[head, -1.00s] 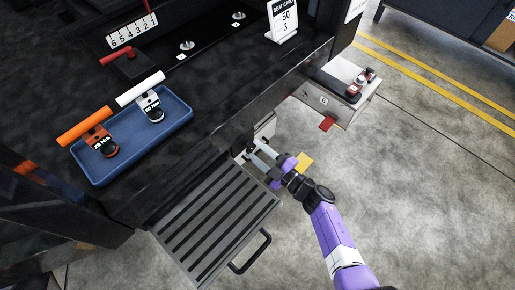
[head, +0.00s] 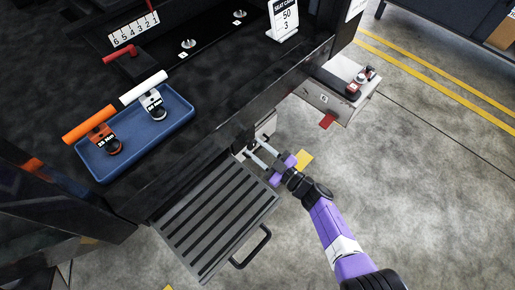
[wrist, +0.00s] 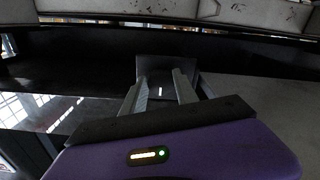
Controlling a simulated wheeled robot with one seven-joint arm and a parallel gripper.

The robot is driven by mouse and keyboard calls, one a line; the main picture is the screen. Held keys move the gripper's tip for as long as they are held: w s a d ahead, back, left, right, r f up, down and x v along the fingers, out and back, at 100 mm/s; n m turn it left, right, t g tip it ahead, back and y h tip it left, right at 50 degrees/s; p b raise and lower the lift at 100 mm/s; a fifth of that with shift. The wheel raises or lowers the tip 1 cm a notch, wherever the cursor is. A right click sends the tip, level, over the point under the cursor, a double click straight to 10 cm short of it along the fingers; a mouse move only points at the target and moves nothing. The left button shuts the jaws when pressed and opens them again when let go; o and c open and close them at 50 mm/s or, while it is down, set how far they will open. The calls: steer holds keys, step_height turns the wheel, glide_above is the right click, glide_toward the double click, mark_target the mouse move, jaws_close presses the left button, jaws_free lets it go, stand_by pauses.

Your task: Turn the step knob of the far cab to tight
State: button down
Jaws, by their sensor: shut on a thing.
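My gripper (head: 252,148) reaches in beside the slatted grey step (head: 215,222), under the dark cab body. In the wrist view its two grey fingers (wrist: 162,92) stand on either side of a dark knob-like part (wrist: 160,78) with a small white mark. The fingers are shut on this part. In the head view the part is mostly hidden by the fingers and the shadow under the cab. I cannot read any scale or tight mark on it.
A black handle (head: 252,247) sticks out at the step's right side. A blue tray (head: 183,128) with orange and white torque tools lies on the dark top. A light box (head: 345,92) with a red fitting is at upper right. The concrete floor to the right is open.

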steer(key=c, duration=0.9)
jaws_free()
steer(key=shift+c, duration=0.2)
steer(key=p+v, duration=0.3)
steer(key=v, duration=0.4)
steer(key=shift+s+d, duration=0.25)
steer(key=shift+d, duration=0.1)
